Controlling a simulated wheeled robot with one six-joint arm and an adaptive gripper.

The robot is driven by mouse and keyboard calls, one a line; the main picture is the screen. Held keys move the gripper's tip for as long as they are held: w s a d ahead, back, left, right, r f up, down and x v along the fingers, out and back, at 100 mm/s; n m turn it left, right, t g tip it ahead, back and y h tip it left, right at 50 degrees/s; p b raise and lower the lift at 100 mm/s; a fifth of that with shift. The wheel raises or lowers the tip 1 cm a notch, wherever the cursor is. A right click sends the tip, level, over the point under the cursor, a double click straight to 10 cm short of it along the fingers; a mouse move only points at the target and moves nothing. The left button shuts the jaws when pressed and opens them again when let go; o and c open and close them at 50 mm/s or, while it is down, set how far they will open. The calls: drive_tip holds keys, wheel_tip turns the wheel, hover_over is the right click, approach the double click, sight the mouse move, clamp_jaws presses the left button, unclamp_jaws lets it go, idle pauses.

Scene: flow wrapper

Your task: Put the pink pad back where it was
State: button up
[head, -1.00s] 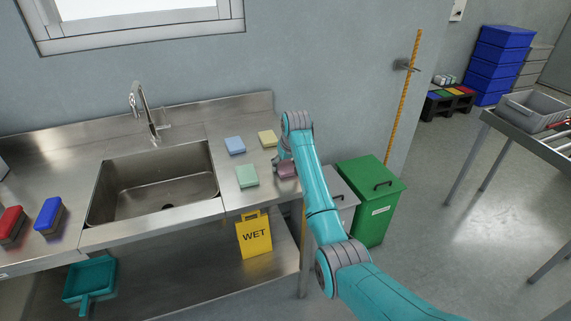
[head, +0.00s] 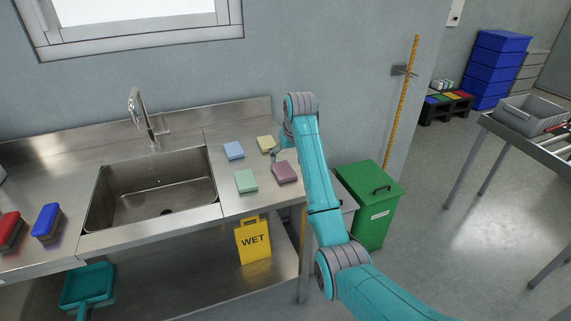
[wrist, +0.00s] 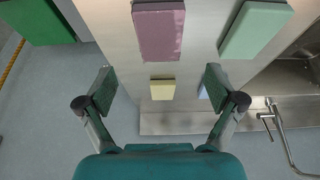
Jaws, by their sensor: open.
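The pink pad (head: 285,172) lies flat on the steel counter, near its right end. It also shows in the wrist view (wrist: 158,33), at the top, beyond my fingertips. My gripper (head: 277,152) is open and empty, close behind the pad and apart from it; its two fingers (wrist: 160,85) stand wide in the wrist view. A green pad (head: 246,181) lies to the left of the pink one, a yellow pad (head: 265,143) behind it, and a blue pad (head: 233,150) at the back left. The blue pad is mostly hidden by a finger in the wrist view.
The sink (head: 155,188) with its tap (head: 143,115) is left of the pads. Red (head: 10,230) and blue (head: 47,221) brushes lie at the far left. A green bin (head: 370,205) stands beyond the counter's right end. A yellow WET sign (head: 253,240) is below the counter front.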

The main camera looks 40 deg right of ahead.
drive_tip(key=shift+v, duration=1.75)
